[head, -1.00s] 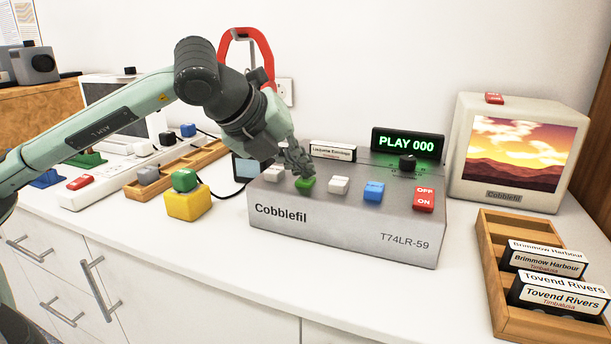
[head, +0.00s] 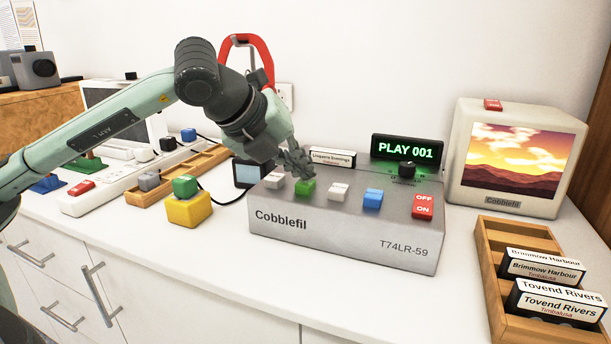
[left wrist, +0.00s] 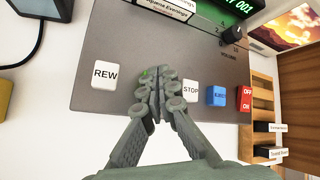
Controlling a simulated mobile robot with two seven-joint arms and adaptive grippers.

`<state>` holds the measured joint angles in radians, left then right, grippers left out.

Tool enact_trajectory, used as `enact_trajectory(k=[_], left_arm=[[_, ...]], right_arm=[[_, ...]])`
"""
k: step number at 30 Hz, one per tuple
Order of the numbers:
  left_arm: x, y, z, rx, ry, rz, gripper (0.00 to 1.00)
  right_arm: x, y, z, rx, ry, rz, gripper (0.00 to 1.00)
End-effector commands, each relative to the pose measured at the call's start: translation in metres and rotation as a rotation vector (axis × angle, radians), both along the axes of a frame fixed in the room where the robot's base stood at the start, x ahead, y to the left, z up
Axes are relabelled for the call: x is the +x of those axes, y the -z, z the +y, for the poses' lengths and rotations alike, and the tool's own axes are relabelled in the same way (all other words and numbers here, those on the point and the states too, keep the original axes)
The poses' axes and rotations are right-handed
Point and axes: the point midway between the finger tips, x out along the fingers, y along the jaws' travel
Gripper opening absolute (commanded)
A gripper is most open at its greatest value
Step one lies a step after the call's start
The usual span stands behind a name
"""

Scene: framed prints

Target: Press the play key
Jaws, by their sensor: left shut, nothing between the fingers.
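The grey Cobblefil player (head: 340,232) stands on the white counter with a row of keys on top. The green key (head: 305,188) sits between a white key at its left, marked REW in the left wrist view (left wrist: 105,74), and a white STOP key (left wrist: 190,90) at its right. The display (head: 405,148) reads PLAY 001. My left gripper (head: 298,163) is shut and empty, just above and behind the green key. In the left wrist view its fingers (left wrist: 157,75) hide most of the green key. My right gripper is out of view.
A monitor (head: 515,155) showing a sunset stands right of the player. A wooden tray (head: 487,265) of labelled cassettes lies at the front right. A yellow box with a green button (head: 188,208) stands left.

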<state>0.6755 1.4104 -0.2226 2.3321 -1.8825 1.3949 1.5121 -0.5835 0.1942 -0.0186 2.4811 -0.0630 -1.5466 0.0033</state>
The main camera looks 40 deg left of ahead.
Motion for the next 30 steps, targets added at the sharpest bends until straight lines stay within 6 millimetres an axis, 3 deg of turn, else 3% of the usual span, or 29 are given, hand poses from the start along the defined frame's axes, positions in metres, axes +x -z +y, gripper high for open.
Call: enact_trajectory(k=[3, 17, 30], left_arm=[[0.000, -0.010, 0.000, -0.001, 0.001, -0.001, 0.00], [0.000, -0.014, 0.000, 0.000, 0.000, -0.003, 0.00], [0.000, -0.057, 0.000, -0.001, 0.001, -0.003, 0.00]], right_arm=[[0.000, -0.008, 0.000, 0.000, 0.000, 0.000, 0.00], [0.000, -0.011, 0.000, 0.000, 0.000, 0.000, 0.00], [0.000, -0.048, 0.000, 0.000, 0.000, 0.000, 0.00]])
